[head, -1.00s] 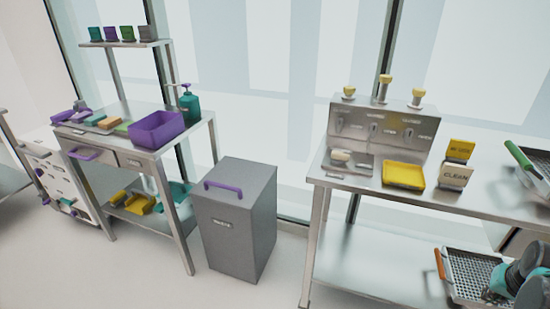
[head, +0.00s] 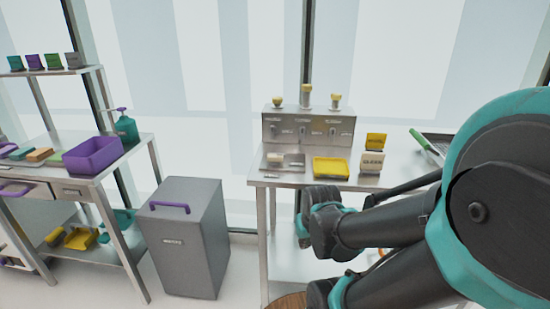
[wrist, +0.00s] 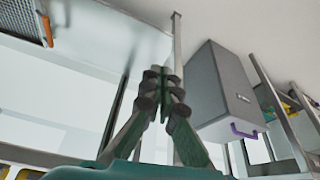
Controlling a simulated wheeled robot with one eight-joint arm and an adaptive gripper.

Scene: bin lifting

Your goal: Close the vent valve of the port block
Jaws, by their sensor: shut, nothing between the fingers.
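The port block (head: 345,132) is a grey metal box at the back of the right-hand steel table. The block cannot be made out in the wrist view.
A grey bin (head: 185,245) with a purple handle stands left of the table (head: 265,180). My arm covers the table's right part.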

